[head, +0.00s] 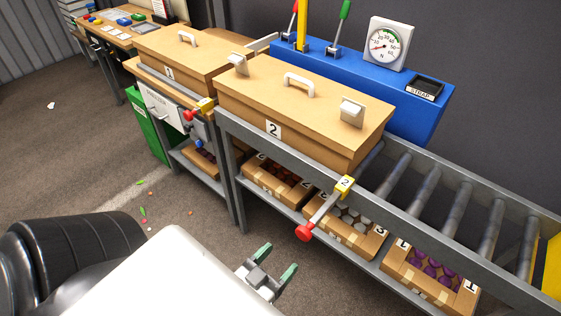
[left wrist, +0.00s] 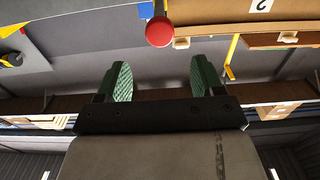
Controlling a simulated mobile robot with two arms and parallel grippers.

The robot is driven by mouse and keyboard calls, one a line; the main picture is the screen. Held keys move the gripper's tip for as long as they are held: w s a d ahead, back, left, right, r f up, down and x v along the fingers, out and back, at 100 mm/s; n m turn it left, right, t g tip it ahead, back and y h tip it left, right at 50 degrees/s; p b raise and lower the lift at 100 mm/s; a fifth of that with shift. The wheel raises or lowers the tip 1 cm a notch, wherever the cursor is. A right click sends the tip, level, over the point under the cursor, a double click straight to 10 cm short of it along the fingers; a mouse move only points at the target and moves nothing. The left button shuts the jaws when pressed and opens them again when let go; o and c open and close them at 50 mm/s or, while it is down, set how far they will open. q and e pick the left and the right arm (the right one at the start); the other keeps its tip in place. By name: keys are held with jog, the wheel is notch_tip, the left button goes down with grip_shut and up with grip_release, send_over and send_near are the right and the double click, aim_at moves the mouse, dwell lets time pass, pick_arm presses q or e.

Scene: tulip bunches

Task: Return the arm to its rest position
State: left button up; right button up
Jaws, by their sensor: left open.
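My left gripper (head: 272,271) is open and empty, with green fingertips, low in front of the roller bench in the head view. It also shows in the left wrist view (left wrist: 161,82), its two green fingers apart with nothing between them. A red knob (head: 305,233) on a lever marked 2 sits above and right of the gripper, apart from it. A red knob also shows beyond the fingers in the left wrist view (left wrist: 159,31). My right gripper is in neither view.
Closed box 2 (head: 262,99) and box 1 (head: 158,62) sit on the benches. Open cartons (head: 358,240) with bulbs fill the lower shelf. Rollers (head: 427,188) run right. A blue console (head: 390,90) with gauge and levers stands behind. The floor (head: 110,180) at left is mostly clear.

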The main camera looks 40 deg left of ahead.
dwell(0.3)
pick_arm(q)
jog(key=s+d+f+g, duration=0.1)
jog(key=s+f+g, duration=0.25)
jog(key=f, duration=0.85)
jog(key=s+d+f+g, duration=0.15)
jog(key=f+g, duration=0.25)
jog(key=f, duration=0.8)
jog(key=s+a+f+m+g, duration=0.1)
jog(key=s+f+g, duration=0.3)
jog(key=s+f, duration=0.4)
jog(key=s+a+f+m+g, duration=0.1)
jog(key=s+a+f+g, duration=0.2)
jog(key=s+f+g, duration=0.2)
jog(key=s+f, duration=0.3)
jog(key=s, duration=0.2)
jog(key=shift+a+y, duration=0.25)
jog(key=shift+y, duration=0.05)
jog(key=shift+s+g, duration=0.1)
jog(key=shift+g, duration=0.15)
